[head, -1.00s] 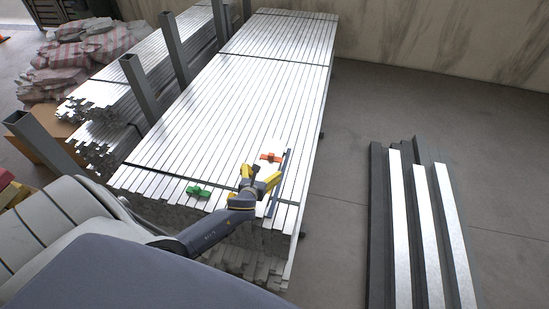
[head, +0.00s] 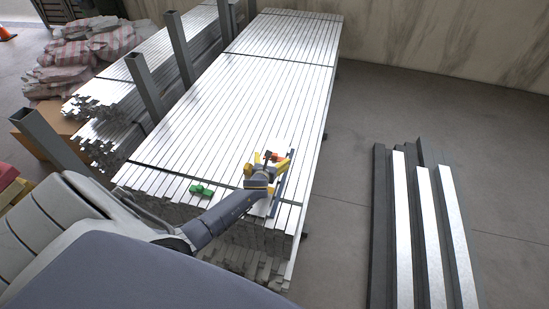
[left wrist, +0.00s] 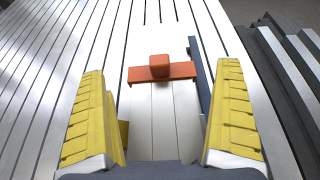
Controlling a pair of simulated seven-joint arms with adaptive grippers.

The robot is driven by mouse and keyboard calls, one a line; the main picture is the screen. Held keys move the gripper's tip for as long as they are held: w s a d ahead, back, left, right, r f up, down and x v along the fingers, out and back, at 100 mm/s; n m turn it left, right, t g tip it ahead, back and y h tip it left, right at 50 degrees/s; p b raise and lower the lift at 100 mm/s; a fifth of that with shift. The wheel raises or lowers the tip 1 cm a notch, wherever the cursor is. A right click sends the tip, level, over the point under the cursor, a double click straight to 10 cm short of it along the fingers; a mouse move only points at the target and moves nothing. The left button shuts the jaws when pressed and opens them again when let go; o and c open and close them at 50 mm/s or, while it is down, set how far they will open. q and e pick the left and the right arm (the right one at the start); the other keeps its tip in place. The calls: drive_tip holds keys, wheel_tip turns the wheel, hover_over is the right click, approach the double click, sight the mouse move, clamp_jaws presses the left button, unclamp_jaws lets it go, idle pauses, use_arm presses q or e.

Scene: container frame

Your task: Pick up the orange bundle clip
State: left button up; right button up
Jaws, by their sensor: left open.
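The orange bundle clip (left wrist: 162,72) lies on the stack of metal bars, ahead of my left gripper and centred between its fingers in the left wrist view. It is a flat bar with a raised block in the middle. In the head view the clip (head: 277,157) is partly hidden by the gripper. My left gripper (head: 268,164) is open and empty, with yellow finger pads on either side (left wrist: 160,125). The clip is beyond the fingertips in the wrist view; I cannot tell the exact gap. My right gripper is not in view.
A green clip (head: 202,191) lies on the stack (head: 240,100) left of my gripper. A dark blue strip (left wrist: 199,72) lies just right of the orange clip. Grey posts (head: 146,84) stand along the left side. More bars (head: 425,230) lie on the floor at right.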

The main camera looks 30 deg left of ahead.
sight(274, 156)
use_arm(q)
drive_tip(key=shift+x, duration=2.4)
drive_tip(key=shift+r, duration=0.15)
